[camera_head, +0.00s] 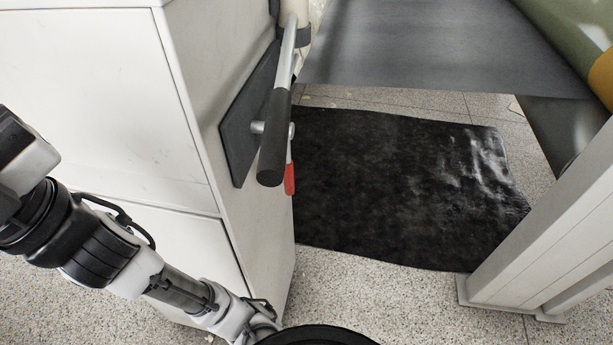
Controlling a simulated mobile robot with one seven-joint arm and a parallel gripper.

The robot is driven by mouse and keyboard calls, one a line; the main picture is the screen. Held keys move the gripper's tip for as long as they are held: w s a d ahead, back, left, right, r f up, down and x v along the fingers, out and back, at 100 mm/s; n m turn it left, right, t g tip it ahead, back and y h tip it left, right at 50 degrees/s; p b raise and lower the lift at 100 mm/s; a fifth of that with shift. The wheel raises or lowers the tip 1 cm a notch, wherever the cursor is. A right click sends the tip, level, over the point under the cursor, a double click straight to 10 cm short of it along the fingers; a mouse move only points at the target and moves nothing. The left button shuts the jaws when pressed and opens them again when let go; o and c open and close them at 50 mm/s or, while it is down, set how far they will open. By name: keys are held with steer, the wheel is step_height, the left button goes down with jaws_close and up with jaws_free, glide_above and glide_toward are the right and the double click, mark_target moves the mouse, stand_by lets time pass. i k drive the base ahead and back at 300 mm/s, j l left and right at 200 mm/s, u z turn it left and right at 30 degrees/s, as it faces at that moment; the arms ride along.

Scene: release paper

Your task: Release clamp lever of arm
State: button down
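A metal lever with a thick black grip (274,135) hangs along the side of a white cabinet, its grip end pointing down. A red-tipped handle (289,178) shows just behind and below the grip, mostly hidden by it. A short metal pin (257,127) stands between the grip and a dark mounting plate (243,120) on the cabinet side. I cannot tell which of these parts is the clamp lever. My arm runs from the bottom centre to the left edge, apart from the lever. My gripper is not in view.
The white cabinet (95,95) fills the left, close to my arm. A black mat (400,185) lies on the speckled floor. A grey sheet (430,45) spans the top right. A pale frame post (550,240) stands at right.

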mark_target(289, 178)
steer(key=l+u, duration=0.3)
steer(key=l, duration=1.2)
steer(key=i+l+z, duration=0.1)
steer(key=z, duration=0.35)
